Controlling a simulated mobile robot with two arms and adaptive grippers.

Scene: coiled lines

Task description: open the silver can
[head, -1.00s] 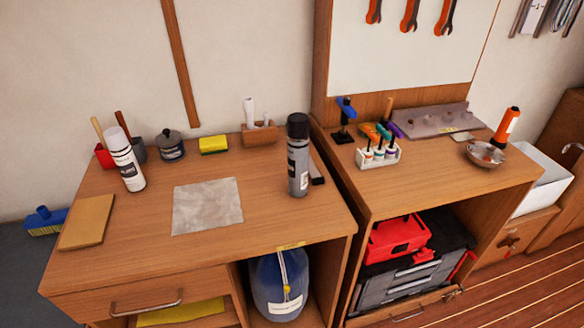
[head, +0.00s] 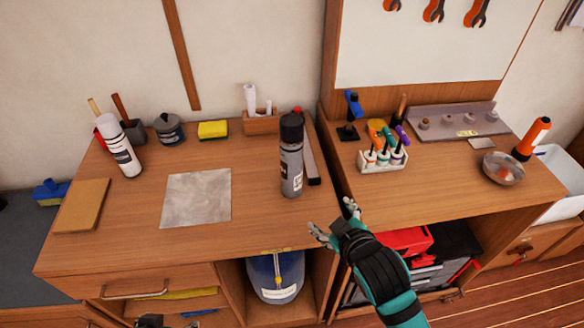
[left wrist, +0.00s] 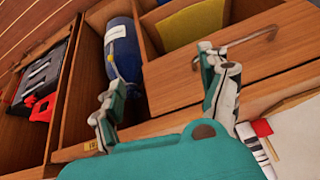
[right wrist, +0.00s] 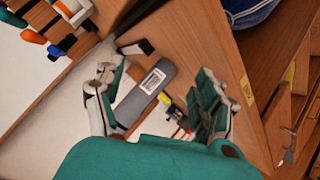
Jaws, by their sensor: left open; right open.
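The silver can (head: 292,168) is a grey spray can with a black cap (head: 292,126). It stands upright near the right end of the left bench, cap on. My right gripper (head: 334,220) is open and empty at the bench's front right corner, to the right of and nearer than the can, not touching it. In the right wrist view the grey can (right wrist: 150,92) shows between the open fingers, apart from them. My left gripper (left wrist: 160,85) is open and empty in front of the bench's drawer, well away from the silver can.
A white spray can (head: 119,148) stands at the back left. A grey sheet (head: 197,198) lies left of the silver can, and a wooden holder (head: 261,123) stands behind it. A rack of coloured-handled tools (head: 383,158) is to the right. The bench front is mostly clear.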

